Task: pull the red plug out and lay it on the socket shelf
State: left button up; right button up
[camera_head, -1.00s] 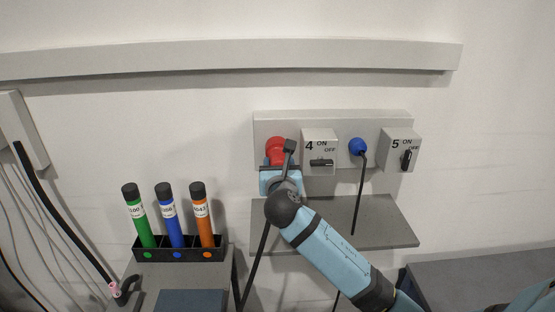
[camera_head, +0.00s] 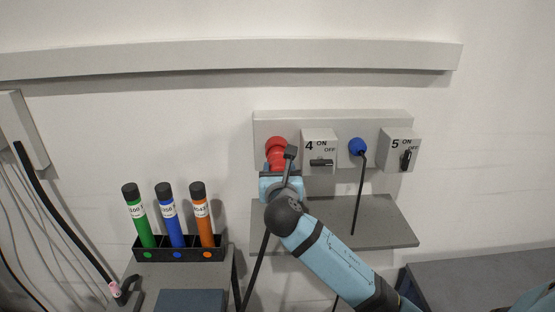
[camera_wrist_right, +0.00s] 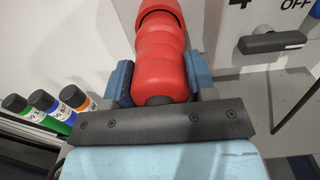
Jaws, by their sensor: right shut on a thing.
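The red plug (camera_head: 277,160) is at the left end of the grey socket panel, beside the switch box marked 4. In the right wrist view the red plug (camera_wrist_right: 160,72) runs away from me between the two blue fingers. My right gripper (camera_head: 279,170) is shut on it. A wider red socket ring (camera_wrist_right: 160,18) shows at its far end; I cannot tell whether plug and socket still touch. The socket shelf (camera_head: 385,218) is a grey board below the panel, bare on top. My left gripper is not in view.
A blue plug (camera_head: 358,147) with a hanging black cable sits between switch box 4 (camera_head: 319,148) and switch box 5 (camera_head: 400,150). A black rack (camera_head: 180,255) with green, blue and orange tubes stands left. A black cable (camera_head: 258,262) hangs below my gripper.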

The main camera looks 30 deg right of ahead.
jog(key=shift+v, duration=2.4)
jog(key=shift+r, duration=0.1)
